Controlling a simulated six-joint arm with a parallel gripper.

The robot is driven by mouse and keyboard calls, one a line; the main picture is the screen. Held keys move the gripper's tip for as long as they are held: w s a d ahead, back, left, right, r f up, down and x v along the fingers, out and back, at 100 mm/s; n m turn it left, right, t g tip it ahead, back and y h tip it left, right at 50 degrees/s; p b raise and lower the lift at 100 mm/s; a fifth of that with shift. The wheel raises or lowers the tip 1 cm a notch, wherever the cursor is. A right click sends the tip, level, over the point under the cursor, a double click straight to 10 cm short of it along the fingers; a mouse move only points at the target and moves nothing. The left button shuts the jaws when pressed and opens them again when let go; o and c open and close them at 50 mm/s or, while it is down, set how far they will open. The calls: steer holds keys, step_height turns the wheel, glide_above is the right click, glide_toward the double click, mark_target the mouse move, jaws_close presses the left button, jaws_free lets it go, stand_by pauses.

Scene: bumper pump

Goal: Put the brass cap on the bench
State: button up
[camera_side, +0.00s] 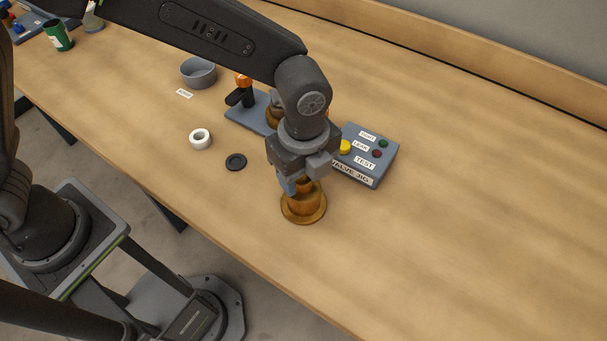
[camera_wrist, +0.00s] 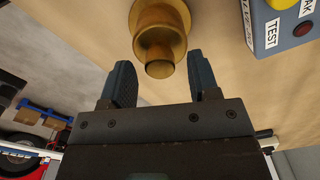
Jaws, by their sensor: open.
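The brass cap (camera_side: 303,208) is a stepped, round piece with a wide flange at its bottom, and it stands upright on the bench (camera_side: 440,230). My gripper (camera_side: 299,184) points down over it, partly hiding its narrow top. In the wrist view the cap (camera_wrist: 160,32) shows its narrow knob toward my gripper (camera_wrist: 160,64). The jaws are open, with one finger on each side of the knob's end and visible gaps to both. I cannot tell exactly how deep the knob sits between the fingers.
The valve jig box (camera_side: 365,158) with coloured buttons stands close behind and right of my gripper. Behind my wrist is a grey fixture (camera_side: 243,112) with an orange-topped clamp. A white ring (camera_side: 200,139), black ring (camera_side: 236,162) and grey bowl (camera_side: 198,73) lie left. The bench's right is clear.

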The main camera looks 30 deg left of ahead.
step_height(320, 180, up, 11)
steer(key=shift+f, duration=0.15)
steer(key=s+a+r+n+t+h, duration=0.1)
steer(key=a+r+n, duration=0.2)
steer(key=a+n, duration=0.3)
steer(key=s+a+r+n+t, duration=0.1)
steer(key=a+r+n, duration=0.25)
steer(key=a, duration=0.45)
steer(key=s+a+f+n+t+y, duration=0.1)
steer(key=s+a+n+t, duration=0.2)
steer(key=s+a+n, duration=0.6)
steer(key=a+n, duration=0.2)
steer(key=n, duration=0.2)
steer(key=shift+a+f+t, duration=0.25)
steer(key=shift+a+t, duration=0.05)
steer(key=shift+a, duration=0.05)
